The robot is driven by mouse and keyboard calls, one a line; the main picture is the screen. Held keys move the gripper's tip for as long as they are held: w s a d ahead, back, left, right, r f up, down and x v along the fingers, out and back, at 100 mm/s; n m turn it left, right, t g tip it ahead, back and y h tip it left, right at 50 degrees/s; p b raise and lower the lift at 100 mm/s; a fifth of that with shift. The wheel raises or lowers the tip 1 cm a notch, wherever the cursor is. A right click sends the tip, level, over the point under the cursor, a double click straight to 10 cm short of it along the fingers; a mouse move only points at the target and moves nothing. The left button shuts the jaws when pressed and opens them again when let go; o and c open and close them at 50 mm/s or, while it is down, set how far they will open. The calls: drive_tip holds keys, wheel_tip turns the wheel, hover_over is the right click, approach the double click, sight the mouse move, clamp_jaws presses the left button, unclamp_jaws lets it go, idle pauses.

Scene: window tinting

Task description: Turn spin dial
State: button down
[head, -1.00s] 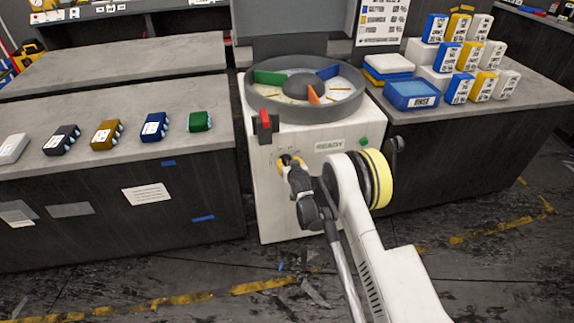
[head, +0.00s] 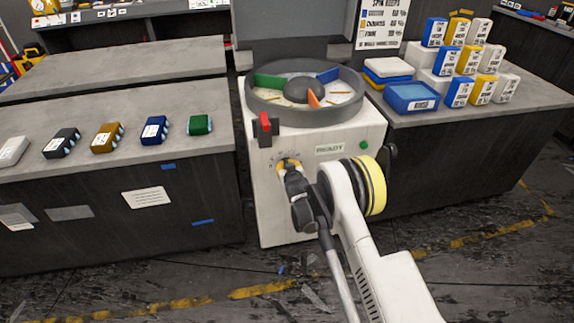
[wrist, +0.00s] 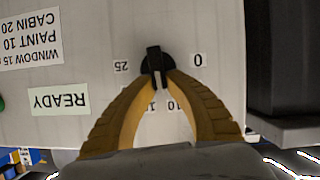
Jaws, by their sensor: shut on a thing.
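The spin dial (wrist: 156,60) is a small black knob on the white front panel of the machine (head: 285,225). In the wrist view, printed numbers ring it, with 0 and 25 readable and others partly covered by my fingers. My gripper (wrist: 157,78) has its two yellow-brown fingers closed on the knob from both sides. In the head view my gripper (head: 288,167) is at the upper left of the panel and hides most of the dial. The knob's raised bar shows upright between the fingertips in the wrist view.
A READY label (head: 329,149) and a green button (head: 364,145) are right of the dial. A red lever (head: 265,122) is above left. The round drum (head: 305,108) tops the machine. Side benches (head: 60,178) flank it closely.

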drive_tip(key=shift+a+n+h, duration=0.3)
drive_tip(key=shift+n+h, duration=0.2)
drive_tip(key=shift+n, duration=0.5)
drive_tip(key=c, duration=1.4)
unclamp_jaws()
drive_tip(key=shift+f, duration=0.1)
drive_tip(key=shift+s, duration=0.1)
drive_tip(key=v, duration=1.2)
drive_tip(key=shift+f, duration=0.15)
